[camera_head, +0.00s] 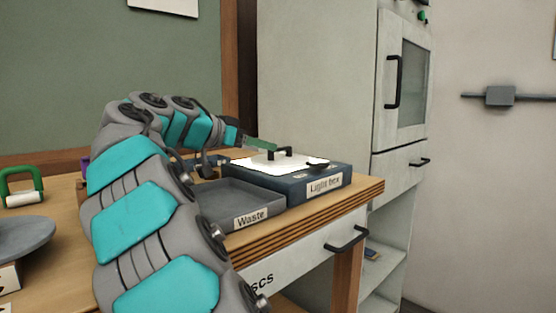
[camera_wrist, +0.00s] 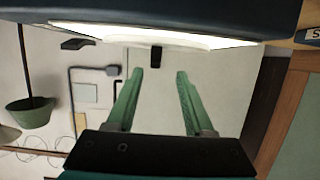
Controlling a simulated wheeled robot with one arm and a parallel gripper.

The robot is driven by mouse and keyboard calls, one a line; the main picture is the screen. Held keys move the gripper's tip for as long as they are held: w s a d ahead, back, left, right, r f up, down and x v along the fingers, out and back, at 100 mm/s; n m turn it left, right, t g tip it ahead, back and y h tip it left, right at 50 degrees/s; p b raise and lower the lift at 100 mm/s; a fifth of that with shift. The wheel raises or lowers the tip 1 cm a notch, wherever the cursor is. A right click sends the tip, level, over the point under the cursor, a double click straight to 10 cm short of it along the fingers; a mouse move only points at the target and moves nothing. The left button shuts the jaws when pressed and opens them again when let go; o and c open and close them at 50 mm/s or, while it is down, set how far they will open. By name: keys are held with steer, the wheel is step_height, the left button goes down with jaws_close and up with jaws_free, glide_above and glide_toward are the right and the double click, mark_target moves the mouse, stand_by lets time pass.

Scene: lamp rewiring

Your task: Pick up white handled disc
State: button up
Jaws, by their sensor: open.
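The light box (camera_head: 310,184) stands near the right end of the bench with a glowing white top. A second, lower dark piece (camera_head: 318,164) lies near the top's right edge and also shows in the wrist view (camera_wrist: 78,43). My gripper (camera_head: 268,147) has green fingers, open and empty, just left of the upright handle. The fingers also show in the wrist view (camera_wrist: 160,73).
A grey Waste tray (camera_head: 220,216) sits left of the light box, under my arm. A green-handled white piece (camera_head: 24,188) and a grey round dish (camera_head: 25,238) are at the bench's left. A pale cabinet (camera_head: 318,80) stands behind the light box.

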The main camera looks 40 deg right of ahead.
mark_target(279, 148)
steer(key=x, duration=0.5)
steer(key=shift+s+r, duration=0.1)
steer(key=shift+s, duration=0.25)
steer(key=shift+c, duration=0.4)
jaws_close()
stand_by(0.6)
